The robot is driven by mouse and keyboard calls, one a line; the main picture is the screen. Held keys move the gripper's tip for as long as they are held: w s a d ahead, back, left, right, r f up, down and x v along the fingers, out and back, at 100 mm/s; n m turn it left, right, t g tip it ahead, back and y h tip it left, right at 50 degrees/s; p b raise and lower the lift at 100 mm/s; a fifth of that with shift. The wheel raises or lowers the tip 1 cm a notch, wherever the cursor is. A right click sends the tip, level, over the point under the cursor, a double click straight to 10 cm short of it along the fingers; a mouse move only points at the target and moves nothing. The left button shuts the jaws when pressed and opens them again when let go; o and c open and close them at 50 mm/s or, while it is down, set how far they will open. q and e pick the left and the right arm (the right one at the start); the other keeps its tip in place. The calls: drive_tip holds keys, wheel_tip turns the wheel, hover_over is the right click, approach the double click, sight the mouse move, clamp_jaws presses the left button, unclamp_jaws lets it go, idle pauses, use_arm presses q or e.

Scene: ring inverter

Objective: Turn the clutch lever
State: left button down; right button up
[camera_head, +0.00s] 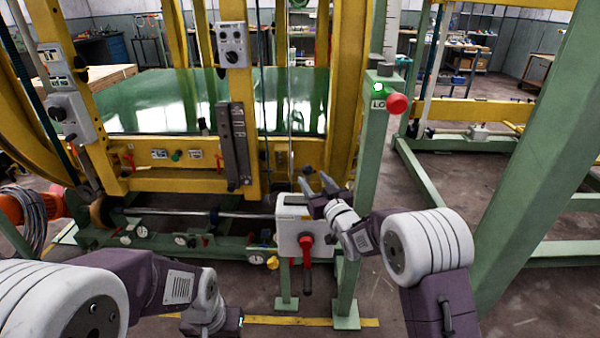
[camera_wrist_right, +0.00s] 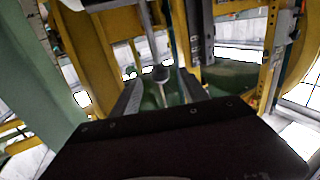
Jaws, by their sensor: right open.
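A pale box (camera_head: 291,212) stands on a green post at the centre of the head view. A thin upright rod (camera_head: 291,130) shows above the box. I cannot tell for sure which is the clutch lever. My right gripper (camera_head: 317,186) is open and empty, just above the box's right top edge. In the right wrist view, a dark round knob (camera_wrist_right: 160,73) on a rod shows between or beyond its two fingers; the depth is unclear.
A yellow frame (camera_head: 190,182) with control boxes stands behind the pale box. A large green beam (camera_head: 535,150) slants at the right.

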sight(309, 170)
drive_tip(key=w+p, duration=0.1)
drive_tip(key=w+a+p, duration=0.1)
drive_tip(key=p, duration=0.1)
drive_tip(key=w+r+p, duration=0.1)
drive_tip(key=p, duration=0.1)
drive_tip(key=shift+w+a+r, duration=0.1)
drive_tip(key=shift+w+a, duration=0.15)
drive_tip(key=shift+w, duration=0.1)
drive_tip(key=w, duration=0.1)
drive_tip(key=w+a+f+b, duration=0.1)
drive_tip(key=w, duration=0.1)
drive_tip(key=shift+w+a+f, duration=0.1)
drive_tip(key=shift+w+a, duration=0.1)
drive_tip(key=shift+w, duration=0.05)
drive_tip(key=shift+w+a, duration=0.15)
drive_tip(key=shift+w, duration=0.3)
clamp_jaws()
idle(0.3)
